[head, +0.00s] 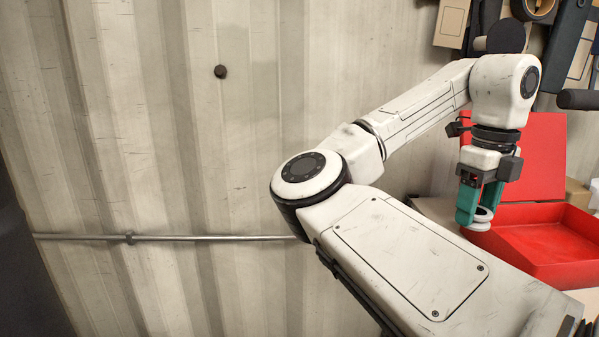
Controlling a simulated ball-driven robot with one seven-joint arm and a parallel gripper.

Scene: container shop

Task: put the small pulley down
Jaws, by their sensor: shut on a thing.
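My gripper (480,207) points down at the right of the head view, with green fingers. It is shut on the small pulley (482,216), a pale round piece with a dark ring, which shows between and below the fingertips. The pulley is just in front of the left side of a red open box. I cannot tell from this view whether the pulley touches the surface below it. Part of it is hidden by the fingers.
The red box (578,270) has a raised lid behind it and looks empty where visible. A pale worktop (436,208) shows to its left. Dark and tan items (452,22) hang on the wall above. A cardboard box (577,193) stands behind at the right.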

